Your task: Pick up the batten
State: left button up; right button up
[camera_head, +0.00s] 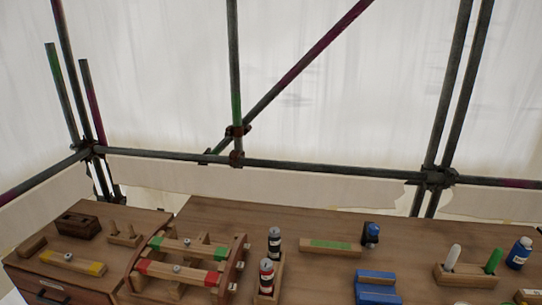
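Several wooden strips could be the batten; I cannot tell which one the name means. A strip with yellow marks near its ends (72,263) lies on the left worktop. A strip with green ends (188,247) and one with red ends (178,272) lie across a wooden rack. Another strip with a green middle (330,247) lies flat on the right worktop. Neither of my grippers is in view.
Bottles stand in a wooden holder (268,286) beside the rack. A blue block (376,288), a holder with white and green sticks (466,276) and a blue bottle (519,253) stand to the right. Scaffold poles (300,167) cross behind the worktop (420,240).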

aim_at(329, 246)
jog(key=z, duration=1)
jog(key=i+j+z, duration=0.2)
jog(key=z, duration=0.2)
jog(key=i+j+z, duration=0.25)
jog(key=z, duration=0.15)
jog(key=i, duration=0.05)
